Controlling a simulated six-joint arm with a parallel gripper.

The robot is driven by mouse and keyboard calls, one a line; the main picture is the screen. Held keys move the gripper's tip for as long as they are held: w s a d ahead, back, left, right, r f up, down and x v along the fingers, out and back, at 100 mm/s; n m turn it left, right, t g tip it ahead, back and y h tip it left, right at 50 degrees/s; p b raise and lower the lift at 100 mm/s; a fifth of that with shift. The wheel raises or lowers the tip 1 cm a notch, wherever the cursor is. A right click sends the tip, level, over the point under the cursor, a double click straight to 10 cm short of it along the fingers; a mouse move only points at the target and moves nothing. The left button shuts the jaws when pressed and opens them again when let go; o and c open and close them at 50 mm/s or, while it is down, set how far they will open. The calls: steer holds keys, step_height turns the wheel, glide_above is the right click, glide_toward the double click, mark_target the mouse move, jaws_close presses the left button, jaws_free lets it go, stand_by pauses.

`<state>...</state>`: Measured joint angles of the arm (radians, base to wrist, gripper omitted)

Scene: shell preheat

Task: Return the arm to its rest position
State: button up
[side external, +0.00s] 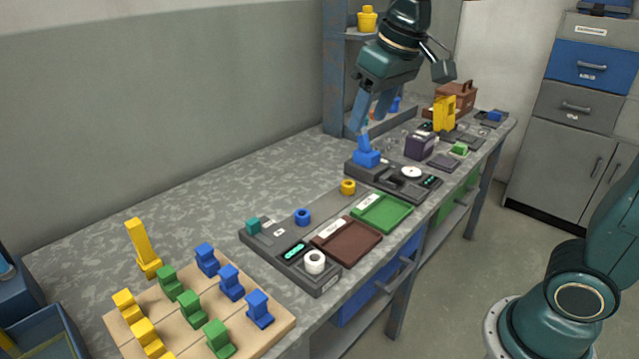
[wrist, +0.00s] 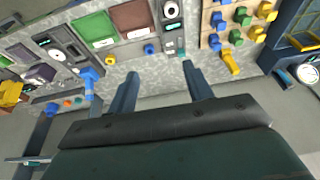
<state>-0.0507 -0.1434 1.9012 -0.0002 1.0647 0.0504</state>
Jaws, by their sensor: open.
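My gripper (side external: 371,112) hangs over the back of the workbench, its fingers pointing down above a grey station with a blue shell-like piece (side external: 367,156) on it. In the side external view the fingers overlap the top of that piece, and I cannot tell from it whether they touch. In the wrist view my gripper (wrist: 166,76) is open, its two fingers wide apart with nothing between them. The blue piece (wrist: 89,76) is left of the fingers there.
A wooden board (side external: 270,325) with yellow, green and blue pieces stands at the front left. A grey device (side external: 325,285), a brown tray (side external: 345,243) and a green tray (side external: 385,212) lie mid-bench. A yellow object (side external: 444,113) and a shelf post (side external: 335,70) stand farther back.

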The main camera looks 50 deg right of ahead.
steer(key=s+d+f+t, duration=0.1)
steer(key=s+f, duration=0.2)
steer(key=s, duration=0.5)
steer(key=s+f+t, duration=0.1)
steer(key=s+f, duration=0.2)
steer(key=s, duration=0.6)
steer(key=shift+s+d+f, duration=0.15)
steer(key=shift+s+d, duration=0.05)
steer(key=shift+d, duration=0.2)
